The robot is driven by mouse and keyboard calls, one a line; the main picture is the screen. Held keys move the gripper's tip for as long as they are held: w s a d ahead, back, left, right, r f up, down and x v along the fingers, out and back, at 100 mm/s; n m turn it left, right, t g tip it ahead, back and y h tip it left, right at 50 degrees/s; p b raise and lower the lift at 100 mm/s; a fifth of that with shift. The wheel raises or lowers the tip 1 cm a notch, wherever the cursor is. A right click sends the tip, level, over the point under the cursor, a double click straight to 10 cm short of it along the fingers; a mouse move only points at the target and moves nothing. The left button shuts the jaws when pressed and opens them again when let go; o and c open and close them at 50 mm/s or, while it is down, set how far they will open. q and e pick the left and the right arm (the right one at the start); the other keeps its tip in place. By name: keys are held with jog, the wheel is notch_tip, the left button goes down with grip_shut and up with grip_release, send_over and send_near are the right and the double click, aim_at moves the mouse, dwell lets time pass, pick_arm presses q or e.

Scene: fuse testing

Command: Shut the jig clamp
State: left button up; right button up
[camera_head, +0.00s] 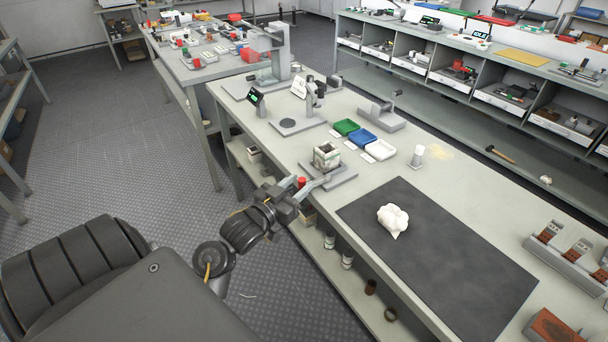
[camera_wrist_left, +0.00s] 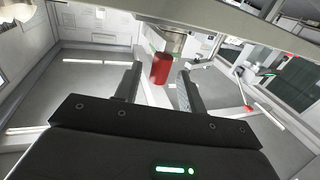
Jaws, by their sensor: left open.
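The jig (camera_head: 345,176) is a grey base plate near the table's left edge, with a metal-framed block (camera_head: 326,157) standing on it. A grey lever (camera_head: 318,183) with a red handle end (camera_head: 301,182) sticks out from it over the table edge. My left gripper (camera_head: 297,192) is at the red handle end. In the left wrist view the red handle end (camera_wrist_left: 160,68) stands between the two open fingers of the gripper (camera_wrist_left: 157,82), with a visible gap at least on the right. Whether a finger touches it I cannot tell. My right gripper is not in view.
Green (camera_head: 346,127), blue (camera_head: 362,137) and white (camera_head: 380,149) trays lie behind the jig. A dark mat (camera_head: 440,245) with a white lumpy object (camera_head: 392,220) lies to the right. A white-topped cylinder (camera_head: 417,156) stands beyond. A shelf with small cans (camera_head: 347,259) runs below the tabletop.

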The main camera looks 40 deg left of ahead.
aim_at(304, 180)
pick_arm(q)
jog(key=w, duration=0.3)
jog(key=shift+w, duration=0.55)
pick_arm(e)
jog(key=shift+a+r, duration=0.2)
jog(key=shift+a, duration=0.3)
pick_arm(q)
jog(key=shift+c, duration=0.2)
